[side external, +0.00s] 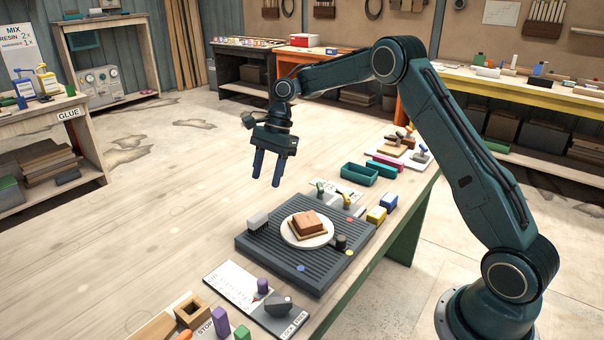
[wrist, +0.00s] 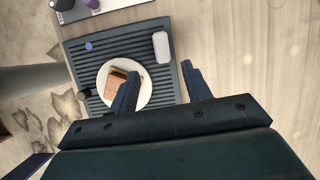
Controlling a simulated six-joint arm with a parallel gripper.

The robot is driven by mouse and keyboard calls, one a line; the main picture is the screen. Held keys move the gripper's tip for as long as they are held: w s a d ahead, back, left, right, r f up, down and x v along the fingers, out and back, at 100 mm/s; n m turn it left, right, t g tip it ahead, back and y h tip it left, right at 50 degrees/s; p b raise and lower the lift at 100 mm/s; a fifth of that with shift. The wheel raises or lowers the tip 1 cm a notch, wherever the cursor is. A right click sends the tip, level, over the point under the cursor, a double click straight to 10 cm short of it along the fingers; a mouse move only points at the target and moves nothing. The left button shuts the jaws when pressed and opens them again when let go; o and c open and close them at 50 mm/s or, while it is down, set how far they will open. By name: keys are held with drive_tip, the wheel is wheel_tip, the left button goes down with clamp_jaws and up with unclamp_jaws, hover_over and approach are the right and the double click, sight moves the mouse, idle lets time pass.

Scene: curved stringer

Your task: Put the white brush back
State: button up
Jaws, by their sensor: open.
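The white brush (side external: 258,220), a white block with dark bristles below, stands at the left corner of the dark ribbed board (side external: 284,277). In the wrist view the brush (wrist: 161,47) shows as a white rounded block at the edge of the board (wrist: 75,53), beyond my fingertips. My gripper (side external: 267,182) is open and empty, pointing down in the air above the table and the brush. In the wrist view its two fingers (wrist: 160,72) are spread apart, with nothing between them.
On the board, a white round plate (side external: 291,238) carries a brown block (side external: 309,223), beside a dark knob (side external: 341,242). Teal trays (side external: 358,175) and yellow and blue blocks (side external: 376,215) line the right edge. A slider panel (side external: 236,282) lies in front. The table's left is clear.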

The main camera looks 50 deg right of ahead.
drive_tip(key=s+a+r+n+t+h, duration=0.1)
drive_tip(key=s+a+r+n+t, duration=0.15)
drive_tip(key=s+r+n, duration=0.4)
drive_tip(key=s+a+r+n+t+h, duration=0.1)
drive_tip(key=s+a+r+n, duration=0.2)
drive_tip(key=s+r, duration=0.7)
drive_tip(key=s+d+f+n+t+h, duration=0.1)
drive_tip(key=s+n, duration=0.7)
drive_tip(key=s, duration=1.2)
drive_tip(key=shift+f+t+h, duration=0.45)
drive_tip(key=shift+f+h, duration=0.25)
drive_tip(key=shift+f, duration=0.25)
drive_tip(key=shift+d, duration=0.1)
